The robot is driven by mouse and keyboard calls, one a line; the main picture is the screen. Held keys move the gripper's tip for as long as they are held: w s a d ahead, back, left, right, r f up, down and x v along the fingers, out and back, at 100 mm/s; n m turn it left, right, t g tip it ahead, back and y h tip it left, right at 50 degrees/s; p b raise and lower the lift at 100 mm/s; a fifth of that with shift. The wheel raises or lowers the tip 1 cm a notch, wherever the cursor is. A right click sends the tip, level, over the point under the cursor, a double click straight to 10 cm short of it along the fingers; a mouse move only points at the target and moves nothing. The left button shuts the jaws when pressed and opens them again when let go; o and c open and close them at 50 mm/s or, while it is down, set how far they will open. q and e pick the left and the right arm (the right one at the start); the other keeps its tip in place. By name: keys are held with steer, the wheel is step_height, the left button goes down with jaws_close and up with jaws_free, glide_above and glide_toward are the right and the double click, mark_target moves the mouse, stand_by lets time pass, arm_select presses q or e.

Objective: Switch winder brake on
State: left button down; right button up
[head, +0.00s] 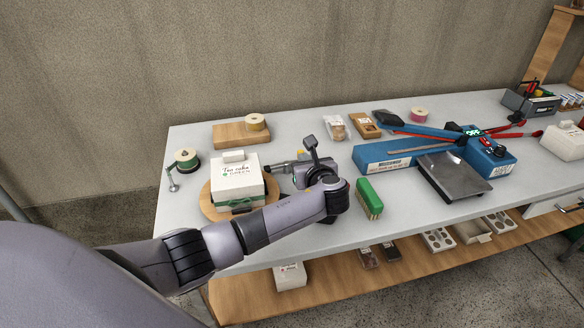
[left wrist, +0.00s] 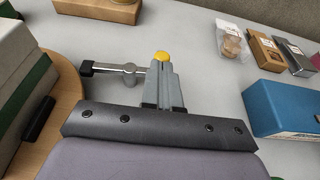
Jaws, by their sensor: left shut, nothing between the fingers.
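My left gripper (head: 302,167) is over the middle of the table, fingers pointing away from me. In the left wrist view its fingers (left wrist: 164,88) are together with nothing between them. A yellow knob (left wrist: 161,57) shows just beyond the fingertips; contact cannot be told. Beside the fingers, to the left, is a metal shaft (left wrist: 122,70) with a black end; it also shows in the head view (head: 280,167). How these parts join is hidden behind the gripper. No brake marking is readable.
A white cake box (head: 237,178) sits on a round wooden board (head: 209,206), left of my gripper. A blue sealer (head: 383,157) and a dark flat plate (head: 452,174) are farther right. Bare table (head: 330,246) lies in front.

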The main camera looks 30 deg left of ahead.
arm_select(q)
steer(key=shift+w+n+g+y+b, duration=0.3)
steer(key=shift+w+n+g+y, duration=0.25)
steer(key=shift+n+g+y, duration=0.3)
steer(key=shift+a, duration=0.1)
steer(key=shift+s+a+r+p, duration=0.1)
steer(key=shift+s+p, duration=0.25)
steer(key=shift+p, duration=0.4)
steer(key=shift+s+a+p, duration=0.15)
steer(key=shift+s+p, duration=0.25)
steer(key=shift+p, duration=0.25)
step_height(320, 180, up, 20)
steer(key=p, duration=0.2)
